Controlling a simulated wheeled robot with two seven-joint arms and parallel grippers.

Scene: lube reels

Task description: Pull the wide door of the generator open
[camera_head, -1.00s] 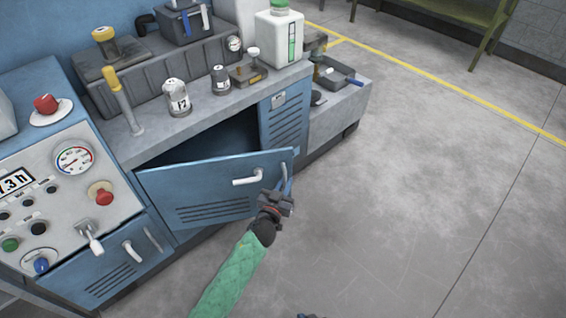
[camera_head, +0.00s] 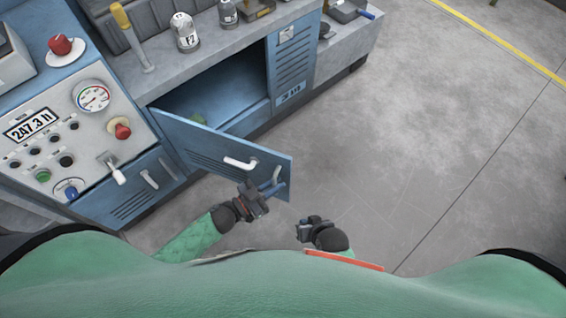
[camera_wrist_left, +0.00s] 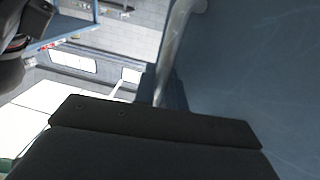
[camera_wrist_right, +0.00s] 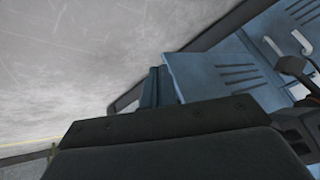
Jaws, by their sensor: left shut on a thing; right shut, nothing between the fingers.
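The generator's wide blue door (camera_head: 215,150) stands open, swung out from the cabinet, and a dark interior (camera_head: 215,95) shows behind it. The door has a white lever handle (camera_head: 240,163) and an upright grey bar handle (camera_head: 277,172) near its free edge. My left gripper (camera_head: 274,187) is shut on the bar handle, which also crosses the left wrist view (camera_wrist_left: 176,45). My right gripper (camera_head: 303,224) is shut and empty over the floor, just right of the door's free edge. The door also shows in the right wrist view (camera_wrist_right: 205,75).
A control panel (camera_head: 85,135) with knobs and a gauge is left of the opening. A vented blue panel (camera_head: 291,75) is to its right. Bottles (camera_head: 186,34) stand on the worktop above. Open floor (camera_head: 430,130) lies to the right.

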